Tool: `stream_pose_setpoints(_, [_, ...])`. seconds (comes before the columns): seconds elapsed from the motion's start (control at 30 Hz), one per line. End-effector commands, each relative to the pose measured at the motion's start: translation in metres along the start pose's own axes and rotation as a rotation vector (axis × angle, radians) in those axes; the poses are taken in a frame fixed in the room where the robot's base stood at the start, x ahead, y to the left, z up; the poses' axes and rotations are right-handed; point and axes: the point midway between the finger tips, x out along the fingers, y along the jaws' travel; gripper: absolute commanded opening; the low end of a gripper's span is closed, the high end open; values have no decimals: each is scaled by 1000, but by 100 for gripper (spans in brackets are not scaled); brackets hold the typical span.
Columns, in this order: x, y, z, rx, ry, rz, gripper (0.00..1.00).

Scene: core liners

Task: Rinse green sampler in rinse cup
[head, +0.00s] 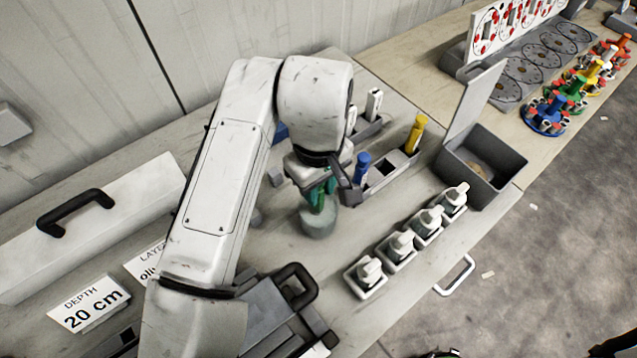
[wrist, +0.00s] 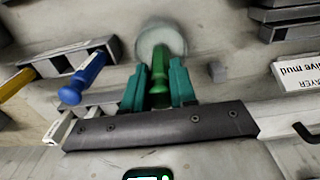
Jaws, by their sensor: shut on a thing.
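The green sampler (head: 317,196) is held below my gripper (head: 316,186) in the head view, its lower end at the rinse cup (head: 318,222). In the wrist view the green sampler (wrist: 159,88) stands between the teal fingers of my gripper (wrist: 159,84), which are shut on it. The round pale rinse cup (wrist: 161,40) lies beyond the fingertips there. The sampler's lower end overlaps the cup, but I cannot tell how deep it is inside. My wrist hides part of the sampler from the head view.
A grey rack holds a blue sampler (head: 362,168) and a yellow sampler (head: 415,135) right of the cup. Several white bottles (head: 399,246) stand in small trays nearer the front edge. An open grey bin (head: 483,168) is at the right. A black-handled case (head: 285,300) lies in front.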

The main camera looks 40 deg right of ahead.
Motion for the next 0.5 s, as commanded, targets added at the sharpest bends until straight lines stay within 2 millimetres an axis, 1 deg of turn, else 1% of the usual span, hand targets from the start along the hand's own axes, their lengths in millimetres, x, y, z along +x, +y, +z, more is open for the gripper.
stream_pose_setpoints(0.3, [0,0,0,0,-1,0,0])
stream_pose_setpoints(0.5, [7,0,0,0,-1,1,0])
